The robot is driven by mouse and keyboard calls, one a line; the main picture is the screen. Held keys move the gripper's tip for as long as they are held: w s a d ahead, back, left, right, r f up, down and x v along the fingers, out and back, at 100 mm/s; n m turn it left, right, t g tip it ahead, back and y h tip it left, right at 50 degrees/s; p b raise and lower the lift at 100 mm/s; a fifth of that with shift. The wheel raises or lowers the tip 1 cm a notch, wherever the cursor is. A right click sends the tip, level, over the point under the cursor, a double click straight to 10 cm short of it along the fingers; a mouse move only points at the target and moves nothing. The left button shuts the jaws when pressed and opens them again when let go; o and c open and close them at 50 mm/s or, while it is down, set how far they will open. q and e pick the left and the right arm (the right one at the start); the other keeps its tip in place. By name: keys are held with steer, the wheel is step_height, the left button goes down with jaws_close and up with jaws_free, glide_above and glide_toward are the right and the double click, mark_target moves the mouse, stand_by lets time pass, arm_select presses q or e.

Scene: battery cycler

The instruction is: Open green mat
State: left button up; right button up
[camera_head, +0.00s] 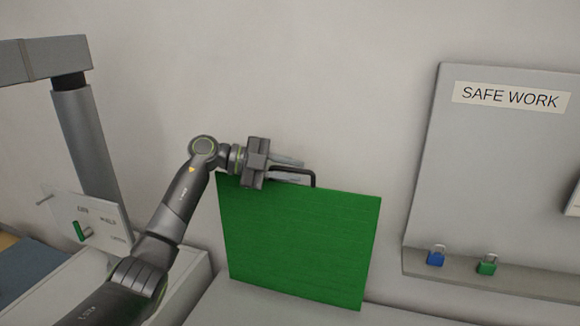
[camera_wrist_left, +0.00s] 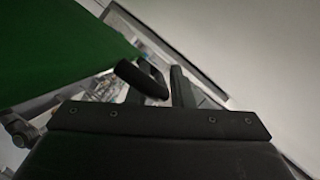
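The green mat (camera_head: 298,245) is a flat green panel standing upright against the wall, with a black handle (camera_head: 314,178) on its top edge. My left gripper (camera_head: 300,172) reaches in from the left at that top edge. Its two fingers are apart, one above the other, with the handle's bar seen between them; I cannot tell whether they touch it. In the left wrist view the green panel (camera_wrist_left: 55,45) fills the upper left, and a dark handle-like bar (camera_wrist_left: 138,78) is near the fingers. My right gripper is not in view.
A grey board (camera_head: 480,160) labelled SAFE WORK is at the right, with a blue padlock (camera_head: 436,257) and a green padlock (camera_head: 487,266) on its ledge. A white panel with a green switch (camera_head: 79,231) stands at the left. The wall above the mat is clear.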

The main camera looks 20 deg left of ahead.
arm_select(q)
jaws_close()
steer(key=shift+s, duration=0.1)
steer(key=s+f+m+t+h+b, duration=0.1)
steer(key=s+f+m+b, duration=0.2)
steer(key=s, duration=0.9)
steer(key=s+f+m+t+h+b, duration=0.1)
steer(key=s+f+m+b, duration=0.2)
steer(key=s+f+b, duration=0.2)
steer(key=s+b, duration=0.3)
steer(key=s, duration=0.4)
